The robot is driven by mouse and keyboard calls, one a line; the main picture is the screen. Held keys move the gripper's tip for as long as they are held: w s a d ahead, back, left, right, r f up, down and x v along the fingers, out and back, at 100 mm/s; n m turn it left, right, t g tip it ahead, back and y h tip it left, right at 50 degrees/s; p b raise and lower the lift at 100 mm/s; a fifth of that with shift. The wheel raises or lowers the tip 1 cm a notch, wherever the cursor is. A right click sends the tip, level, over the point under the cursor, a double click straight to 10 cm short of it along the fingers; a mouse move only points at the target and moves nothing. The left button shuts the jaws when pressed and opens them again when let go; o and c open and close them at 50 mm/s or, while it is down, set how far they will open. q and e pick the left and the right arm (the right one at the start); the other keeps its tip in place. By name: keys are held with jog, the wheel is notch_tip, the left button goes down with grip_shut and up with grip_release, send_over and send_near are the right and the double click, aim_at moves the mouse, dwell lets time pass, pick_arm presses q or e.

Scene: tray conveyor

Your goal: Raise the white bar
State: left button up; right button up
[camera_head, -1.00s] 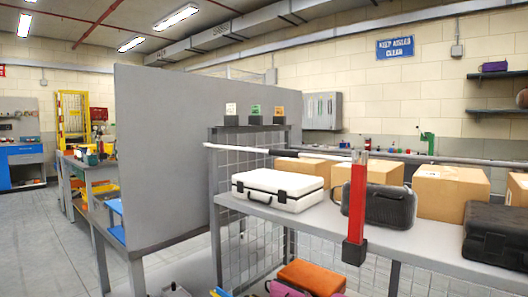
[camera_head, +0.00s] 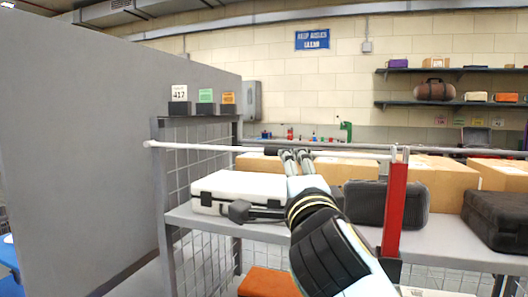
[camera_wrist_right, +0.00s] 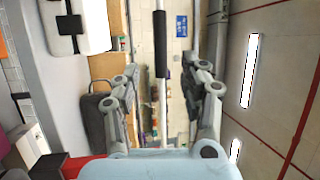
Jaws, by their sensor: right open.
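The white bar (camera_head: 215,147) lies roughly level across the front of the shelf, from a free tip at the left to the red post (camera_head: 395,210) at the right. In the right wrist view the bar (camera_wrist_right: 161,110) runs up the middle, with a black sleeve (camera_wrist_right: 160,45) on it. My right gripper (camera_head: 296,157) reaches up to the bar's middle and hides part of it. In the wrist view its fingers (camera_wrist_right: 165,95) are spread, one on each side of the bar, without visible contact. My left gripper is out of view.
A white case (camera_head: 240,186), a black case (camera_head: 372,203) and cardboard boxes (camera_head: 435,178) stand on the grey shelf (camera_head: 440,247) behind the bar. A grey partition (camera_head: 80,150) stands at the left. Above the bar there is open room before the wall.

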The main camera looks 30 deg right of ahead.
aim_at(251, 150)
jog(key=p+x, duration=0.3)
jog(key=x, duration=0.6)
jog(key=shift+w+d+r, duration=0.2)
jog(key=shift+d+r, duration=0.05)
jog(key=shift+w+d, duration=0.2)
jog(key=shift+w, duration=0.15)
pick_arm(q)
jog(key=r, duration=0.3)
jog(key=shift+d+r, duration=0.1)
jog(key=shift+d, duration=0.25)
pick_arm(e)
jog(key=shift+c, duration=0.4)
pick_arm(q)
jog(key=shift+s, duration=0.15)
pick_arm(e)
jog(key=shift+f, duration=0.1)
grip_shut()
